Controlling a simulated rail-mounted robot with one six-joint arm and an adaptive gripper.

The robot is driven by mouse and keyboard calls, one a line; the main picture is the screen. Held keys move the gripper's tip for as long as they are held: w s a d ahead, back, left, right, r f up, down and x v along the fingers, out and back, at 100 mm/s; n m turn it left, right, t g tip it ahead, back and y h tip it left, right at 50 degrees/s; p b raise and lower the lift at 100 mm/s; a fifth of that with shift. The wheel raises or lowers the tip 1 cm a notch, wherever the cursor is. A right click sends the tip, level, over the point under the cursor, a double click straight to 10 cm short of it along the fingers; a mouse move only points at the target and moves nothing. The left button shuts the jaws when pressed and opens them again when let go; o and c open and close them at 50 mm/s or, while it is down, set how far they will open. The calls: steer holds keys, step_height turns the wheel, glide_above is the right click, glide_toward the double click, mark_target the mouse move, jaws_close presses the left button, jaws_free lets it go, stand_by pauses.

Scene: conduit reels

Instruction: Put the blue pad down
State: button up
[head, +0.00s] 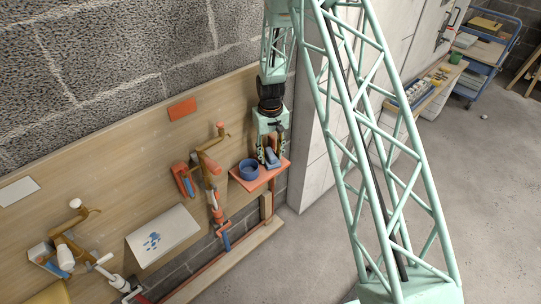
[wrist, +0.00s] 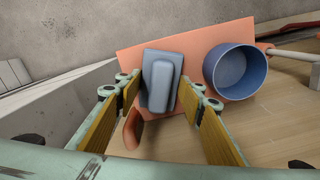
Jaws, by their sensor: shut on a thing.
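The blue pad (wrist: 161,84) is a grey-blue block with a raised, rounded top. My gripper (wrist: 160,98) is shut on it, with one finger on each side in the wrist view. In the head view the pad (head: 272,158) shows below my gripper (head: 270,146), over the orange shelf (head: 261,182). The shelf (wrist: 210,40) lies behind the pad in the wrist view. I cannot tell whether the pad touches the shelf.
A round blue cup (wrist: 235,71) stands on the shelf close beside the pad; it also shows in the head view (head: 248,170). Pipes and fittings (head: 211,185) hang on the wooden board to the left. A pale cabinet wall (head: 308,150) stands to the right.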

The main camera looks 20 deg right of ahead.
mark_target(270, 153)
steer(key=shift+f, duration=0.15)
steer(key=o, duration=0.8)
steer(key=shift+c, duration=0.2)
steer(key=shift+r, duration=0.2)
step_height(270, 153, up, 10)
steer(key=shift+r+p, duration=0.1)
steer(key=shift+p, duration=0.6)
steer(key=shift+r, duration=0.9)
